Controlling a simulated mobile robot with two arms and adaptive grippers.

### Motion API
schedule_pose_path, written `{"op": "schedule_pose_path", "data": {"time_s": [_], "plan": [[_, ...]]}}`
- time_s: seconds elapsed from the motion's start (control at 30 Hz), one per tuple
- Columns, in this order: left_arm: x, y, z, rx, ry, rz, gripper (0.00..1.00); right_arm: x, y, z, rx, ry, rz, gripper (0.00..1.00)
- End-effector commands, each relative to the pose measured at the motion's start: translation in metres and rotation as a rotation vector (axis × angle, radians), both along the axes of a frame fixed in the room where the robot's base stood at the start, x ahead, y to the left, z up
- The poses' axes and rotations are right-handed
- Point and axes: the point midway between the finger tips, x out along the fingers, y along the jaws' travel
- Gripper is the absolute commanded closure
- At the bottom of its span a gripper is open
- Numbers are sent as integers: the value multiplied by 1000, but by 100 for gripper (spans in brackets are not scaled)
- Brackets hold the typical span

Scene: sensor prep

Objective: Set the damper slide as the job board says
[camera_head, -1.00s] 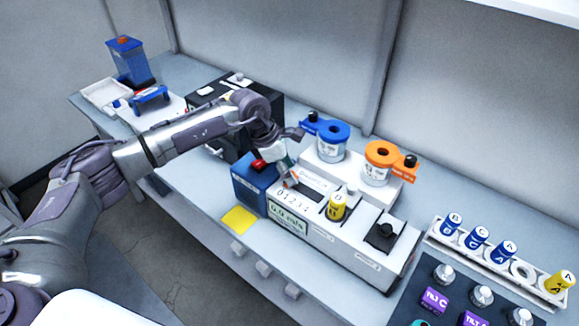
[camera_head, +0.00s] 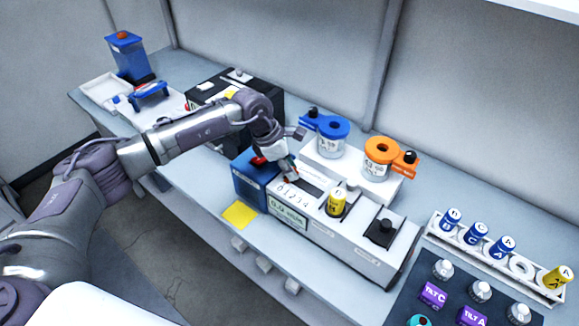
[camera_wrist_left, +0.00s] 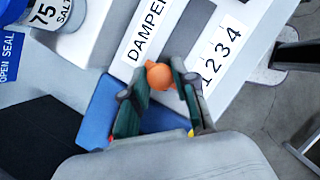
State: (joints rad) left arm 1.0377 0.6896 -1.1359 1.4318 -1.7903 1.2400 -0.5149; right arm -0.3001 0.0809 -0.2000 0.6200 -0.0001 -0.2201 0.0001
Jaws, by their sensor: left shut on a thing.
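The damper slide's round orange knob (camera_wrist_left: 160,76) shows in the left wrist view, at the near end of the strip between the DAMPER label (camera_wrist_left: 146,32) and the 1 2 3 4 scale (camera_wrist_left: 220,56), closest to the 1. My left gripper (camera_wrist_left: 161,80) is shut on this knob, with a dark green finger on each side. In the head view the left gripper (camera_head: 291,174) reaches down to the left end of the white machine (camera_head: 345,240), just behind its number scale (camera_head: 292,193). The fingers hide most of the knob there. My right gripper is not in view.
A blue box (camera_head: 254,182) stands against the machine's left end. Blue-lidded (camera_head: 332,128) and orange-lidded (camera_head: 381,152) jars stand behind. A yellow-labelled vial (camera_head: 336,205) stands in the machine. A small screen (camera_head: 287,215) faces front. A vial rack (camera_head: 437,234) is at right.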

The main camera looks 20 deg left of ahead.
Motion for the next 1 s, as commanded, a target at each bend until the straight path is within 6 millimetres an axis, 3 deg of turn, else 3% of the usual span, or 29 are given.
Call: {"op": "schedule_pose_path", "data": {"time_s": [0.33,0.67,0.7,0.8,0.87,1.0], "plan": [[-18,-52,-3,-2,-2,-5,100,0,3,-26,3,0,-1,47],[-20,-57,1,0,-2,1,100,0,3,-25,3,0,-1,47],[-20,-57,1,-1,-1,0,71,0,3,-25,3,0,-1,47],[-20,-56,1,-1,-1,0,54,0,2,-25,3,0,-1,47],[-20,-56,1,-1,-1,0,47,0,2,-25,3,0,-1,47],[-20,-56,0,0,-1,0,47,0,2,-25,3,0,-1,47]]}}
